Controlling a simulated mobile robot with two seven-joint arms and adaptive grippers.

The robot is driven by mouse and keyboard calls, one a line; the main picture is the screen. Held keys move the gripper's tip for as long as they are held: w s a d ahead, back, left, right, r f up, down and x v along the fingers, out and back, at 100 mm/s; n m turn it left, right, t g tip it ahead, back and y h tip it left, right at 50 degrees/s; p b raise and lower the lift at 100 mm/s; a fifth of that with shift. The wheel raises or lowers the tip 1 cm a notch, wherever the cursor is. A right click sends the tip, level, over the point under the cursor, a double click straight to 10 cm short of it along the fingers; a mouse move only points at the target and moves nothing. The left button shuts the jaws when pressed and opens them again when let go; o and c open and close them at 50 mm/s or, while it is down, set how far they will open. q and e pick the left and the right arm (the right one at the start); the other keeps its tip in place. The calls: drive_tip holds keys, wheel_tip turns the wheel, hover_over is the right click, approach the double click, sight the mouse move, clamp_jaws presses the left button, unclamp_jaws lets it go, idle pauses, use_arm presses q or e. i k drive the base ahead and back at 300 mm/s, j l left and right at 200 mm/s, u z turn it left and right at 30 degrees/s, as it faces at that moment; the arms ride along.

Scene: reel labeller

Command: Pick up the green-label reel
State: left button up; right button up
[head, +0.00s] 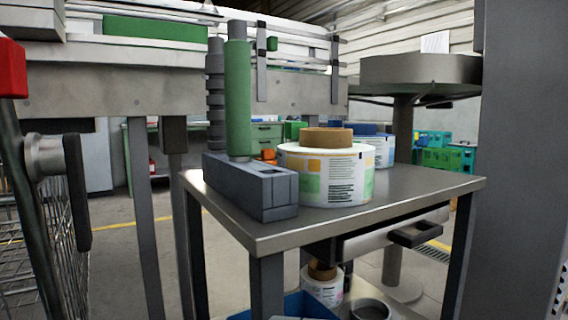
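A large reel (325,178) with a white outer wrap printed with green and orange patches stands on the steel table. A brown core (326,139) sticks up at its top. Its green patches make it the likeliest green-label reel. Another reel (377,150) with a blue top stands behind it to the right, partly hidden by it. A third reel (322,289) with a brown core sits low under the table, and its label colour is hard to tell. Neither of my grippers is in view.
The steel table (420,190) has free room to the right of the reel. A grey block (250,186) with a green roller (238,98) stands close on its left. A drawer handle (414,234) juts out in front. A wire cart (40,240) stands at left.

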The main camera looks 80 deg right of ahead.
sight(335, 172)
drive_tip(key=k+j+z, duration=0.1)
drive_tip(key=z, duration=1.65)
drive_tip(key=i+z, duration=0.1)
drive_tip(key=z, duration=0.4)
drive_tip(key=i+j+z, duration=0.1)
drive_tip(key=z, duration=0.4)
